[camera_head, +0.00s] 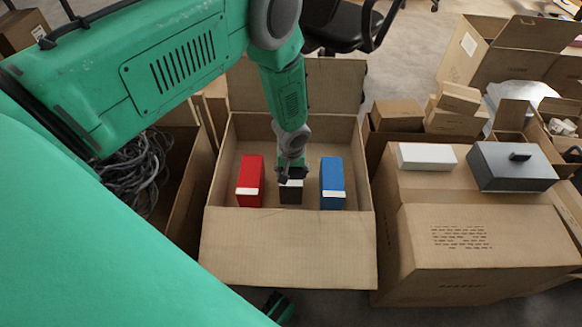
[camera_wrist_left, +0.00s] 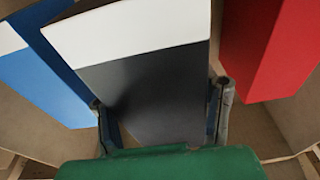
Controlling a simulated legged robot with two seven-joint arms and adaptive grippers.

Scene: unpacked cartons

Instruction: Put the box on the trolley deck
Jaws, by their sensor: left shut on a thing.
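A black box (camera_head: 291,191) with a white band stands in an open carton (camera_head: 290,245), between a red box (camera_head: 250,181) and a blue box (camera_head: 333,183). My left gripper (camera_head: 291,176) reaches down into the carton and is shut on the black box. In the left wrist view the black box (camera_wrist_left: 150,95) lies between the two fingers, with the blue box (camera_wrist_left: 48,65) to its left and the red box (camera_wrist_left: 268,45) to its right. I cannot make out a trolley deck.
A carton with tangled cables (camera_head: 138,172) stands to the left. To the right, a closed carton (camera_head: 485,245) stands before a white box (camera_head: 427,157) and a dark grey case (camera_head: 512,167). A chair (camera_head: 345,25) is behind. The open carton's walls surround the three boxes.

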